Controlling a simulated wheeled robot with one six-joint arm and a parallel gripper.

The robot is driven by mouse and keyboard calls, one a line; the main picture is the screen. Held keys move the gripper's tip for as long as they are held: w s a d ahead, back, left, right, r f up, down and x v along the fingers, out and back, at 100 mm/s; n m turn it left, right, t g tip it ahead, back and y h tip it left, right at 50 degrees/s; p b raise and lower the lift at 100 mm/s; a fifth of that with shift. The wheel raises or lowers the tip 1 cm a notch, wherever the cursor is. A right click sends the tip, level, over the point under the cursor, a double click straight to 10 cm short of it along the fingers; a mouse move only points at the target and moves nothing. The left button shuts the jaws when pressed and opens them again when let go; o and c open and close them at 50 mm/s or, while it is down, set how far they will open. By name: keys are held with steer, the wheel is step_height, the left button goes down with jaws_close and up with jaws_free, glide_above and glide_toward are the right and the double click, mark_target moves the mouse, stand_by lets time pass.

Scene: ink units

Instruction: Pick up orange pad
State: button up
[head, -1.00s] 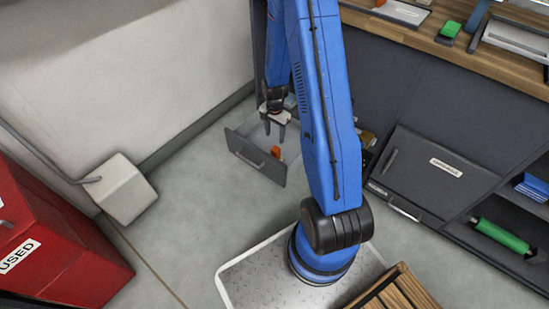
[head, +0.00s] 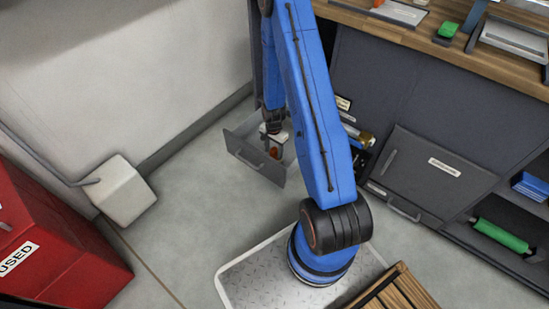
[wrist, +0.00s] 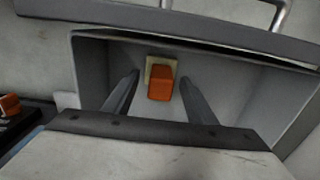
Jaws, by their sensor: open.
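The orange pad (wrist: 161,84) lies in the open grey drawer, with a cream-coloured piece (wrist: 152,66) showing at its edge in the wrist view. In the head view the orange pad (head: 273,152) shows small beside the fingers. My gripper (wrist: 156,88) is open, with its two dark fingers reaching into the drawer (wrist: 258,82) on either side of the pad. There is a gap between each finger and the pad in the wrist view. In the head view my gripper (head: 273,146) is low inside the drawer, and part of the pad is hidden by it.
The drawer front with its handle (head: 246,159) stands close to the gripper. Grey cabinets (head: 435,171) and a wooden counter (head: 480,60) are on the right. A white box (head: 123,190) and red cabinet (head: 60,245) are at left. The floor between is clear.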

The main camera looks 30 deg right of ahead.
steer(key=shift+w+d+f, duration=0.1)
steer(key=shift+d+f, duration=0.05)
steer(key=shift+f, duration=0.7)
steer(key=shift+w+d+f, duration=0.1)
steer(key=shift+f, duration=0.7)
steer(key=shift+w+d+f, duration=0.1)
steer(key=shift+d+f, duration=0.05)
steer(key=shift+f, duration=0.7)
steer(key=c, duration=1.3)
step_height(320, 180, up, 10)
